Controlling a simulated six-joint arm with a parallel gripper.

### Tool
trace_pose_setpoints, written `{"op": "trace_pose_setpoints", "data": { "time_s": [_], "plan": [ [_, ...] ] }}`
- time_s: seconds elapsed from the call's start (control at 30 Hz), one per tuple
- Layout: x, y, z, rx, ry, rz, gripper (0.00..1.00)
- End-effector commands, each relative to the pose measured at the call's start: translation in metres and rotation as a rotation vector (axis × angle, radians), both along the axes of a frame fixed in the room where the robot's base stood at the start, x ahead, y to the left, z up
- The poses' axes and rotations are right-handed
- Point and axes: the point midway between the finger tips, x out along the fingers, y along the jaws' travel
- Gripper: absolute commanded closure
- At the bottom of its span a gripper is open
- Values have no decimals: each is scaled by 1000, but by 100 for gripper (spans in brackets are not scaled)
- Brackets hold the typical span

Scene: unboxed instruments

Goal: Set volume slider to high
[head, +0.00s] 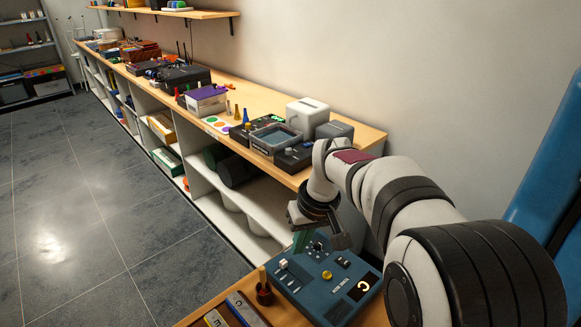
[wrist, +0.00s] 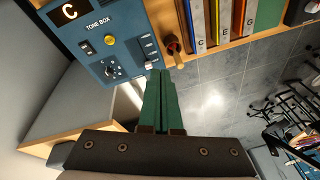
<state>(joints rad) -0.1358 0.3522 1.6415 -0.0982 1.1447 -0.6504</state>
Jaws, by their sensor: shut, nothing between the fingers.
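The blue tone box (head: 325,283) stands on the wooden bench at the lower right of the head view. It also shows at the upper left of the wrist view (wrist: 128,22), with a lit "C" display, a yellow button (wrist: 109,40) and a dark knob (wrist: 112,70). A white slider cap (head: 283,264) sits near the box's left edge in the head view. Any volume label is too small to read. My gripper (head: 299,246) has its green fingers shut and empty, pointing down over the box's edge near the slider. In the wrist view the fingertips (wrist: 160,73) are beside the slider strip (wrist: 148,48); contact is unclear.
A dark red holder with a wooden stick (head: 264,292) stands close left of the box. Coloured lettered bars (wrist: 195,22) lie beyond it. A long shelf bench (head: 262,95) with other instruments runs along the wall. Open floor (head: 80,225) lies to the left.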

Motion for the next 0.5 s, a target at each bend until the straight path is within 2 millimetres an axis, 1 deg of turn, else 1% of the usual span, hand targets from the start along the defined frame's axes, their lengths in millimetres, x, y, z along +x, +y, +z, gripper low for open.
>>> {"op": "trace_pose_setpoints", "data": {
  "time_s": [0.03, 0.1, 0.2, 0.33, 0.5],
  "plan": [
    [29, 12, -17, -8, -28, 81, 100],
    [64, 29, -37, -18, -78, 195, 100],
    [96, 46, -61, -32, -132, 311, 100],
    [115, 57, -77, -41, -167, 385, 100],
    [118, 58, -79, -44, -174, 397, 100]
  ]
}}
